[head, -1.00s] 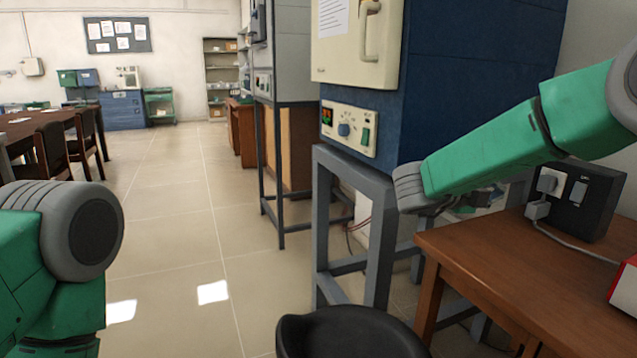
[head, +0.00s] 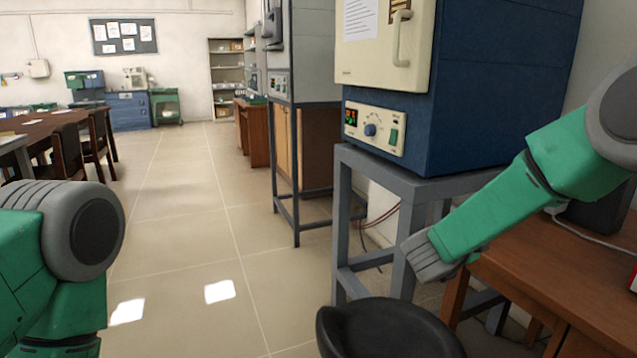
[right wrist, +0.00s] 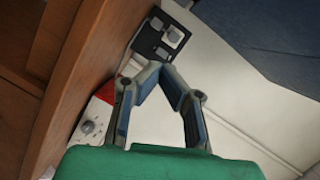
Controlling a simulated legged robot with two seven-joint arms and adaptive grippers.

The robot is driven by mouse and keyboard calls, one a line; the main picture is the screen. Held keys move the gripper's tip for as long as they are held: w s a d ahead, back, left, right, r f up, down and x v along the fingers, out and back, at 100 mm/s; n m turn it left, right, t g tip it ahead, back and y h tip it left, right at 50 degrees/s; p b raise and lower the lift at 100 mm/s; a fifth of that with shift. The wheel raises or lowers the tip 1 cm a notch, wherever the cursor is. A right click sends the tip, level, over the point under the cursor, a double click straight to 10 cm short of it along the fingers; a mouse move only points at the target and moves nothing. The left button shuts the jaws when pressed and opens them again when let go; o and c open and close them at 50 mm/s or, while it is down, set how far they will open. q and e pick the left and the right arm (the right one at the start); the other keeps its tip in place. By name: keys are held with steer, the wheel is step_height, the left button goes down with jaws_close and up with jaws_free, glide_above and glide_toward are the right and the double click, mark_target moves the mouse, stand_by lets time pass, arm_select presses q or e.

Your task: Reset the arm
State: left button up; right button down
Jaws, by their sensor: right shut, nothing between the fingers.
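My right arm comes in from the right in the head view, its green forearm slanting down to the left between the furnace stand and the brown table. Its fingers are mostly hidden there. In the right wrist view my right gripper (right wrist: 160,72) has its blue-padded fingers meeting at the tips, with nothing between them. It is beside the edge of the brown table (right wrist: 80,75). My left arm shows only a green link and grey joint at the lower left of the head view; its gripper is out of view.
A blue furnace (head: 490,90) with a cream door stands on a grey metal stand (head: 342,215). The brown table (head: 540,285) is at right. A black stool (head: 390,330) is at the bottom. A black socket box (right wrist: 160,38) shows near the gripper. Open tiled floor (head: 190,230) lies left of centre.

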steer(key=s+a+f+n+y+p, duration=0.1)
steer(key=s+a+f+n+y, duration=0.1)
steer(key=s+f+n, duration=0.3)
steer(key=s+a+f+n+y+p, duration=0.1)
steer(key=s+f+n+y, duration=0.3)
steer(key=f, duration=0.5)
steer(key=s+a+f+n+y+p, duration=0.1)
steer(key=s+a+f+n+y, duration=0.2)
steer(key=s+f+n, duration=0.3)
steer(key=shift+s+a+f+n, duration=0.2)
steer(key=shift+s+f+n, duration=0.05)
steer(key=shift+f+n, duration=0.25)
steer(key=s+f+n+g+y+p, duration=0.1)
steer(key=s+f+n+g+y, duration=0.1)
steer(key=s, duration=1.3)
steer(key=s+f+n+g+y+p, duration=0.1)
steer(key=s+f+n+g, duration=0.3)
steer(key=s, duration=1.1)
steer(key=n+g, duration=0.2)
steer(key=g, duration=0.1)
steer(key=shift+d+n+y, duration=0.3)
steer(key=shift+n+y, duration=0.1)
steer(key=shift+s+a, duration=0.1)
steer(key=shift+a, duration=0.15)
